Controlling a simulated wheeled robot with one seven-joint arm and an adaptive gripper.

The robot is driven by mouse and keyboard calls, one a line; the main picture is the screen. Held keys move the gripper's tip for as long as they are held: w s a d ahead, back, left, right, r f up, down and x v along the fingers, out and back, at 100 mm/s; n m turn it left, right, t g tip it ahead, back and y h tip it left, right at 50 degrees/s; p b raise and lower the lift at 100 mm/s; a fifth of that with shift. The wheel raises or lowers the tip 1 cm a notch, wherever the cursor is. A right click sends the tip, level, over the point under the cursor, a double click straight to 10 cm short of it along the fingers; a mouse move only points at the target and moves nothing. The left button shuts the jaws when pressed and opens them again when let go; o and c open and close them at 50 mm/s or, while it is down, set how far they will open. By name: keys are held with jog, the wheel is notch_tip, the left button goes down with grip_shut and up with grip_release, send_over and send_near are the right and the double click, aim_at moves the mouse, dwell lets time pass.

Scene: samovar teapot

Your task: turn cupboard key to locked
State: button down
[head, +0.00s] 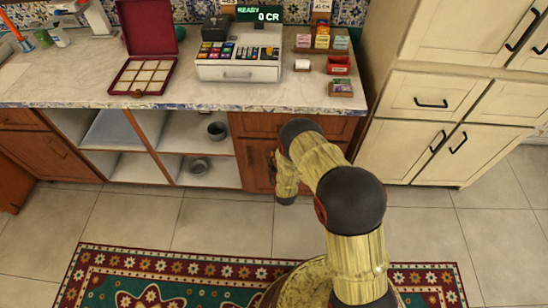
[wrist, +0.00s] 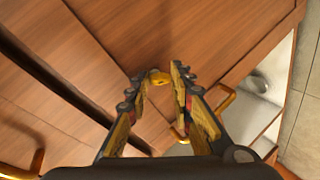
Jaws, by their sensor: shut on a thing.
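The brass-coloured cupboard key (wrist: 158,76) sits against the brown wooden cupboard front in the wrist view. My gripper (wrist: 157,82) has its two fingertips on either side of the key, shut on it. Only the rounded end of the key shows clearly, so how far it is turned cannot be told. In the head view the cupboard door (head: 249,165) is under the right part of the counter and looks closed. My gripper (head: 275,168) is at this door, partly covered by my arm, and the key is not visible there.
Brass handles (wrist: 226,99) stick out close to my gripper. Open shelves with grey bowls (head: 217,130) lie left of the door. Cream cabinets (head: 410,140) stand to the right. The counter (head: 190,98) above holds a till (head: 238,67) and boxes. A patterned rug (head: 130,280) covers the floor.

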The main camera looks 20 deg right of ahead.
jog(key=n+h, duration=0.1)
jog(key=n, duration=0.1)
jog(key=n+g+h, duration=0.1)
jog(key=shift+w+a+n+h, duration=0.1)
jog(key=shift+a+n+h, duration=0.2)
jog(key=shift+n+h, duration=0.1)
dwell(0.4)
jog(key=c, duration=1.8)
grip_release()
jog(key=v, duration=1.2)
jog(key=shift+w+a+r, duration=0.1)
jog(key=shift+r, duration=0.05)
